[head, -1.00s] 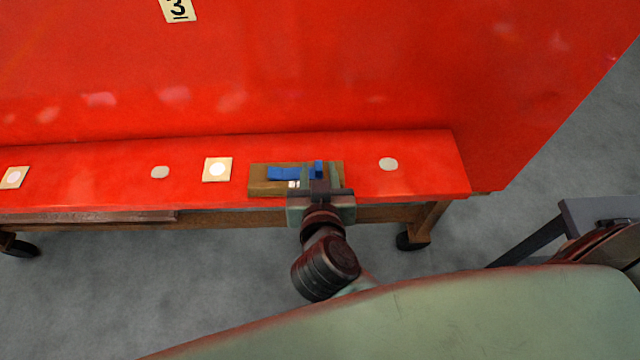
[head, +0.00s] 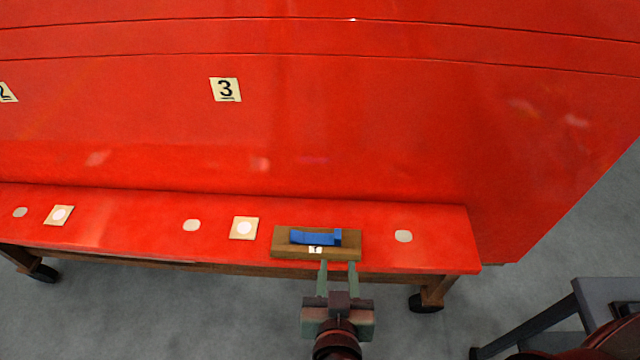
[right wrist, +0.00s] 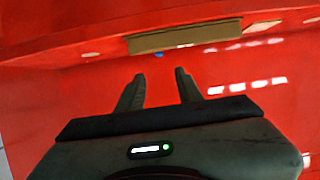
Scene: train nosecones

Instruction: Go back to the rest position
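My right gripper (head: 337,268) is in front of the red bench's near edge in the head view, with its two fingers apart and nothing between them. In the right wrist view its open fingers (right wrist: 160,88) point toward a brown wooden block (right wrist: 185,38). In the head view this block (head: 282,246) lies on the bench ledge, just beyond the fingertips, with a blue piece (head: 315,237) on it. In the wrist view only a small bit of blue shows below the block. My left gripper is not in view.
The red ledge (head: 440,250) stands on a wheeled wooden frame (head: 435,290) before a tall red wall with a "3" label (head: 225,90). Square cards (head: 243,228) and pale discs (head: 403,236) lie on the ledge.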

